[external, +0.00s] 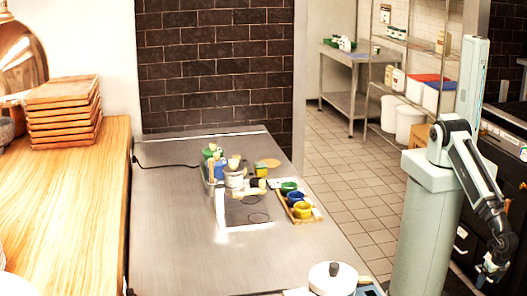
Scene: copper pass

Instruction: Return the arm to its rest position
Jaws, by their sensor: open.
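My arm is at the right of the external view, mounted on a pale green column. It bends over at the top and slopes down to the right. My gripper (487,275) hangs low near the right edge, beside the column and well away from the steel table (180,235). It is open; it is small in the picture, and I see nothing held in it.
On the steel table stand a cluster of small containers (234,180) and a wooden tray (296,207) with green, blue and yellow cups. A white lidded pot (333,280) is at the front. Dark kitchen equipment (505,165) stands close behind my arm. The tiled floor (345,185) is clear.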

